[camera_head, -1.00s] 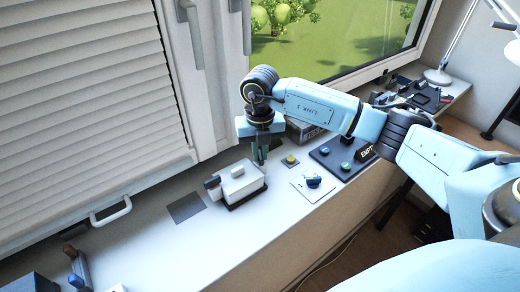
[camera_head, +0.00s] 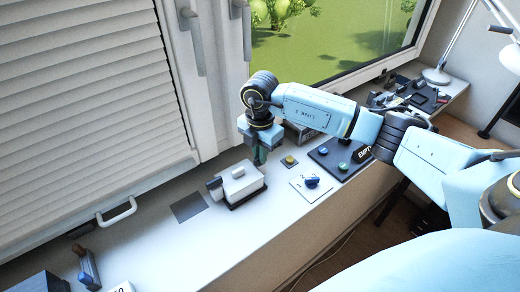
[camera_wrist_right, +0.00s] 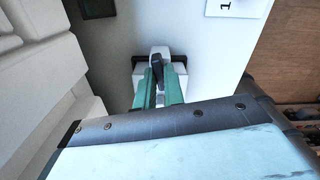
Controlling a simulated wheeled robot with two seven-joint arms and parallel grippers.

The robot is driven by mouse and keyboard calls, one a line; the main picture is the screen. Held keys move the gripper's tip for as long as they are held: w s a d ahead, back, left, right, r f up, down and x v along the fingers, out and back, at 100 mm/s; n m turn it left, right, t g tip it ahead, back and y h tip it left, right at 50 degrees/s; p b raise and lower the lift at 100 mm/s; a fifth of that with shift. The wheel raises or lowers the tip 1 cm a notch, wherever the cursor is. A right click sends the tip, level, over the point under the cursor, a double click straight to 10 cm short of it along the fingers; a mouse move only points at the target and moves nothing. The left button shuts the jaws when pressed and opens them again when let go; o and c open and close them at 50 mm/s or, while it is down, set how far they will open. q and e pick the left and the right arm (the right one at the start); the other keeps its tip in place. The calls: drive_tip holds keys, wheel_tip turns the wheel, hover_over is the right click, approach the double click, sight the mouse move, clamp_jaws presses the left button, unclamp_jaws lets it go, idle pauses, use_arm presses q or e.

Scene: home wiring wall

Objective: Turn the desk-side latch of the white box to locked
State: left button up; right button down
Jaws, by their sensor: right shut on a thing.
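The white box (camera_head: 240,186) stands on a dark base on the sill, with a grey latch (camera_head: 214,184) at its left end. Whether this latch is locked cannot be told. My left gripper is not in view.
A grey square (camera_head: 188,207) lies left of the box. The window and blind (camera_head: 80,90) rise behind.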

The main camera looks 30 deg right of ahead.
drive_tip(key=shift+m+p, duration=0.4)
drive_tip(key=shift+m, duration=0.8)
drive_tip(key=c, duration=1.5)
unclamp_jaws()
wheel_tip(320, 180, up, 13)
drive_tip(key=shift+r+b, duration=0.2)
drive_tip(key=shift+b, duration=0.5)
